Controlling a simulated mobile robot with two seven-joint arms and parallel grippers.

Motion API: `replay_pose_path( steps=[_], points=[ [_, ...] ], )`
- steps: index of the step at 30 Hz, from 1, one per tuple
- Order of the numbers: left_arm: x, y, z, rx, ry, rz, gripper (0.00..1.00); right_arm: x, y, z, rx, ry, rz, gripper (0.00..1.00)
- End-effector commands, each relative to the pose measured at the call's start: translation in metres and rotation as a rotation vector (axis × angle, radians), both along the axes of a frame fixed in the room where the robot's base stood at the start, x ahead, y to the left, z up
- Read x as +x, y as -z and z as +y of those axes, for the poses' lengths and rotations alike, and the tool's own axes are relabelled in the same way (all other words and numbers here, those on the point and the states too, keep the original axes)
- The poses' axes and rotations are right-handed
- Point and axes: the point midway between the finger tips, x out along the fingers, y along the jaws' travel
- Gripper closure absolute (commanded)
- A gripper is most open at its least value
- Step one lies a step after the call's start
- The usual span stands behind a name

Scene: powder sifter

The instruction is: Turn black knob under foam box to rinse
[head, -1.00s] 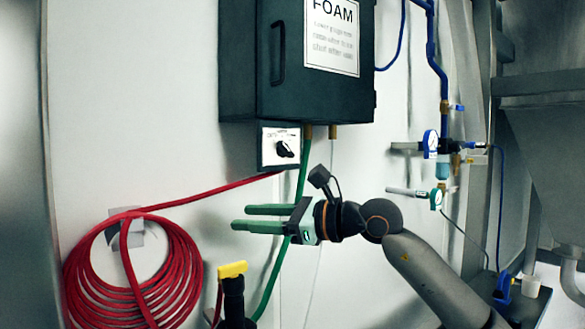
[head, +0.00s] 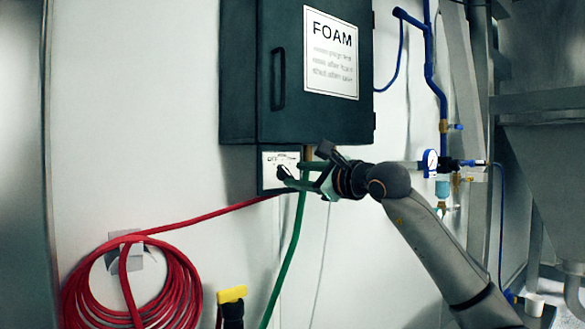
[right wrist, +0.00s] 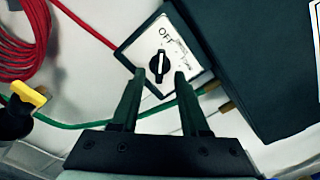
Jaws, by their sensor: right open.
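The foam box (head: 290,120) is a dark wall cabinet with a FOAM sign; its dark side also shows in the right wrist view (right wrist: 250,60). Under it is a white switch plate (head: 270,163) with a black knob (head: 283,172). In the right wrist view the knob (right wrist: 159,65) has a white pointer line, and the plate reads OFF at its upper left. My right gripper (head: 293,174) is open at the knob. Its fingertips (right wrist: 159,76) lie either side of the knob's lower end; contact cannot be told. My left gripper is not in view.
A coiled red hose (head: 135,290) hangs at the left. A green hose (head: 290,255) runs down from under the box, close to my right gripper. A yellow-topped black fitting (head: 232,300) stands below. Blue pipes and gauges (head: 430,162) are at the right.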

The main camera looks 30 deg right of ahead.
Motion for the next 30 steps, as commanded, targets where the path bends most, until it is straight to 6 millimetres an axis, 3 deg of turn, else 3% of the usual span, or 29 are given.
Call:
replay_pose_path(
  steps=[6, 17, 28, 30],
  points=[
    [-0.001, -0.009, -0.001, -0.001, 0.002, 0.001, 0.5, 0.024, -0.001, 0.002, 0.001, -0.001, -0.001, 0.55],
    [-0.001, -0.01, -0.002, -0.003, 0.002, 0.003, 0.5, 0.027, 0.0, 0.002, 0.0, -0.001, -0.001, 0.56],
    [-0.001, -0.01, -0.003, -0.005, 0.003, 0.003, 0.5, 0.027, 0.0, 0.002, 0.001, -0.001, -0.001, 0.98],
    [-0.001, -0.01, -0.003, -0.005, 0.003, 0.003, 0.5, 0.027, 0.0, 0.002, 0.001, -0.001, -0.001, 1.0]
  ],
)
